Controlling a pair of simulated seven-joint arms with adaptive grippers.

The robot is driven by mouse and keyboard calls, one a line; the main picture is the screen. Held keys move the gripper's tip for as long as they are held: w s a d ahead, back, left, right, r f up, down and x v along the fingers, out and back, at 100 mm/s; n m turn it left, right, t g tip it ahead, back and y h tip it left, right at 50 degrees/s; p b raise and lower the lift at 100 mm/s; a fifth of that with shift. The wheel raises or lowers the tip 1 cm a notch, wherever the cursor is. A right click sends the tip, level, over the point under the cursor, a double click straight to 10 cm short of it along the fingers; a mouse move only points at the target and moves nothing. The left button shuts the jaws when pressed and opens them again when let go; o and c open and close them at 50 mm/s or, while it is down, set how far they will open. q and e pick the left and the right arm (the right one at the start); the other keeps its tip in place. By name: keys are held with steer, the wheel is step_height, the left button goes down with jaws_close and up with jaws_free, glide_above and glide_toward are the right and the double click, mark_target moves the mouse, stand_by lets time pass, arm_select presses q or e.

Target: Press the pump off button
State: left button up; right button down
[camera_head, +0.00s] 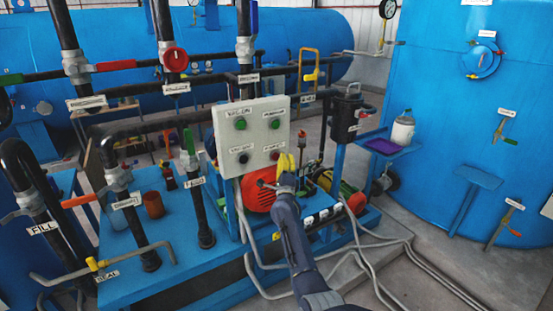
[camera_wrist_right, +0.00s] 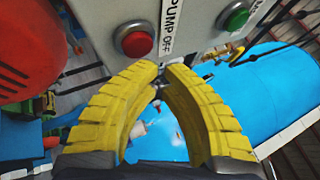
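The white control panel (camera_head: 232,142) stands mid-scene in the head view, with two green buttons on top, a black one lower left and a red one lower right. The red pump off button (camera_head: 275,156) is partly close behind my right gripper's tips. In the right wrist view the red button (camera_wrist_right: 135,40) sits beside its "PUMP OFF" label (camera_wrist_right: 172,25). My right gripper (camera_head: 287,163) has yellow fingers, with tips together and nothing between them. In the wrist view its tips (camera_wrist_right: 162,68) appear near the panel's edge, offset from the red button; contact cannot be told. My left gripper is out of view.
A green button (camera_wrist_right: 234,18) is beside the label. A red round motor cover (camera_head: 258,190) is below the panel. Pipes with valves stand left; a black box (camera_head: 345,117) is right of the panel. Grey floor (camera_head: 440,255) is open at right, crossed by hoses.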

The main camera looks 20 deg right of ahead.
steer(key=shift+w+a, duration=0.15)
steer(key=shift+w, duration=0.75)
stand_by(1.1)
steer(key=shift+s, duration=0.9)
steer(key=shift+s+d, duration=0.25)
steer(key=shift+s, duration=1)
steer(key=shift+s+d, duration=0.2)
steer(key=shift+s, duration=1.05)
